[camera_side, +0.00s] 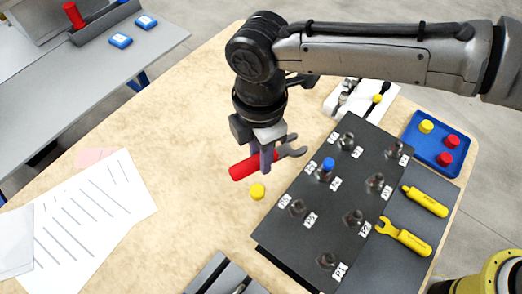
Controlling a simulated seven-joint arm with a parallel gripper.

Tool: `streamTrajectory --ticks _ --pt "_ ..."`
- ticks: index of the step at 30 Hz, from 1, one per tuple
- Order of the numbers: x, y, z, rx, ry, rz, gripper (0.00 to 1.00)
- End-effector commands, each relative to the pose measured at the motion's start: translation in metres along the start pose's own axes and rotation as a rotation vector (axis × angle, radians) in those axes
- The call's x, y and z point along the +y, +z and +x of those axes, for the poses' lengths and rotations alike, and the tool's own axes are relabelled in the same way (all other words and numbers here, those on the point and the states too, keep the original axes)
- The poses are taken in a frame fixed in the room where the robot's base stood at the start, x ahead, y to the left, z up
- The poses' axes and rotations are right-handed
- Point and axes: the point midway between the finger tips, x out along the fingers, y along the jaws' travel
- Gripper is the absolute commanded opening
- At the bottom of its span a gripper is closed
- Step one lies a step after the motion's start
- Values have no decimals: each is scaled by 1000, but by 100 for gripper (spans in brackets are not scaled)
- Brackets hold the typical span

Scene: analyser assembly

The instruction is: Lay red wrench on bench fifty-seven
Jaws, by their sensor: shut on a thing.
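The red wrench (244,168) has a red handle and a dark grey open jaw. It lies across my gripper (266,160), which points down and is shut on it near the middle. The wrench is over the wooden table, left of the black board; its exact height above the table is hard to tell. A grey bench (150,45) stands at the upper left, with two blue tags on its top. I cannot read the numbers on the tags, so I cannot tell which bench it is.
A yellow cap (257,191) lies just below the wrench. The black board (275,235) carries several labelled posts, one with a blue cap (328,164). A yellow wrench (404,237), a yellow-handled tool (425,201) and a blue tray (418,148) are at right. Papers (95,220) lie left.

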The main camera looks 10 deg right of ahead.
Motion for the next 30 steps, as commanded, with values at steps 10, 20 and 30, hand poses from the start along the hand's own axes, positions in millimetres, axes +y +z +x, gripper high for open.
streamTrajectory --ticks 10,20,30 --pt "16 6 10 -1 0 -562 0" --pt "58 64 40 -1 -1 -1037 0" --pt "101 182 87 -1 -1 -1271 0"
